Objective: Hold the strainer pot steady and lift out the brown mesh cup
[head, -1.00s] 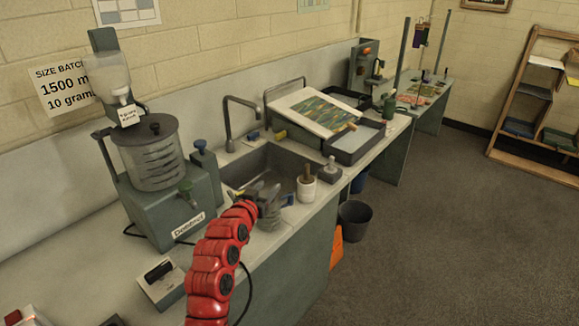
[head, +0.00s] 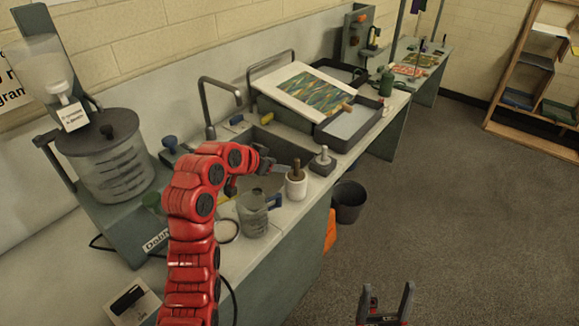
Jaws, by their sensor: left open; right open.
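The small white pot (head: 297,190), which looks like the strainer pot, stands upright on the counter in front of the sink. A brown upright part (head: 296,168) sticks out of its top and seems to belong to the brown mesh cup; the mesh is hidden inside the pot. My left gripper (head: 279,167) is open, just left of the pot's top; whether it touches is too small to tell. My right gripper (head: 389,297) is open and empty at the bottom edge, over the floor, well away from the pot.
A grey jug (head: 254,217) with a blue handle stands left of the pot, close to my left arm. A grey block with a knob (head: 322,164) stands right of the pot. The sink (head: 268,141) lies behind. A dark bin (head: 349,202) is on the floor.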

